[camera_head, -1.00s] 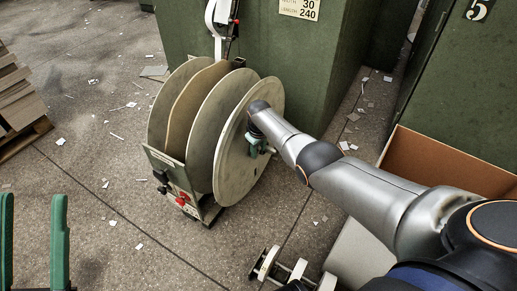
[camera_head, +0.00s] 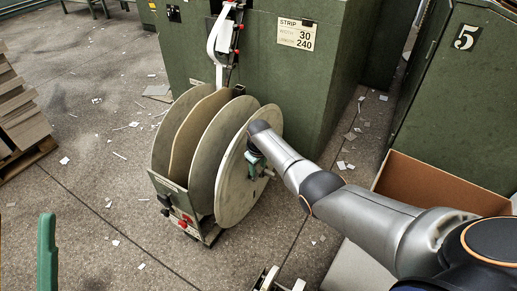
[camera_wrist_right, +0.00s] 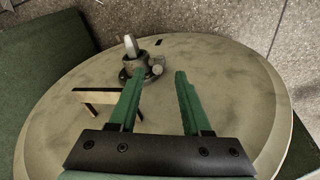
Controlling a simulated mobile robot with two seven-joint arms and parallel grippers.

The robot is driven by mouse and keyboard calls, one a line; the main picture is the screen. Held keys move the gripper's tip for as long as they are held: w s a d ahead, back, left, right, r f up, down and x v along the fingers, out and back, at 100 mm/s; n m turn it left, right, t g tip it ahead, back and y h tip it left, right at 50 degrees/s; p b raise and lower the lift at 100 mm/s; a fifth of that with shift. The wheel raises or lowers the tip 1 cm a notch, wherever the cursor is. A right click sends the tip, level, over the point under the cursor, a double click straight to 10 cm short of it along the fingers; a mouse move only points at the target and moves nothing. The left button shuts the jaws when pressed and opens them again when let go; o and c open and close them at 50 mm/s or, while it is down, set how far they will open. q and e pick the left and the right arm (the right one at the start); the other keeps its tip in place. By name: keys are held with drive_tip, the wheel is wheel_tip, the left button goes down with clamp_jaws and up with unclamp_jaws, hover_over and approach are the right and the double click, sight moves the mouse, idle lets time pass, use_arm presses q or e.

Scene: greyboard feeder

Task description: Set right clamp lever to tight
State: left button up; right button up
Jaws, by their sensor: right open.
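A reel with several round discs stands in a low stand (camera_head: 168,190) on the floor. My right gripper (camera_head: 257,168) is at the face of its right disc (camera_head: 233,190), partly hidden by my wrist. In the right wrist view the gripper (camera_wrist_right: 158,76) is open and empty over that disc. A dark hub with a metal pin (camera_wrist_right: 131,50) and small round knob lies just beyond the fingertips. A tan-and-black bar (camera_wrist_right: 95,97) is left of the left finger. I cannot tell which part is the right clamp lever. My left gripper (camera_head: 24,218) is at the lower left, fingers apart.
Red and black knobs (camera_head: 182,222) are on the stand's front. A green machine (camera_head: 275,85) stands behind the reel. An open cardboard box (camera_head: 430,182) is at the right, and stacked boards (camera_head: 20,105) are at the left. Open floor lies left of the reel.

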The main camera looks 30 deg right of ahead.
use_arm(q)
wheel_tip(320, 180, up, 6)
drive_tip(key=m+p, duration=0.1)
drive_tip(key=p, duration=0.4)
drive_tip(key=shift+s+a+r+t, duration=0.15)
drive_tip(key=shift+a+r+t, duration=0.1)
drive_tip(key=shift+a+t, duration=0.05)
use_arm(e)
drive_tip(key=d+v, duration=0.1)
drive_tip(key=v, duration=0.6)
drive_tip(key=shift+a+r, duration=0.25)
drive_tip(key=shift+a, duration=0.25)
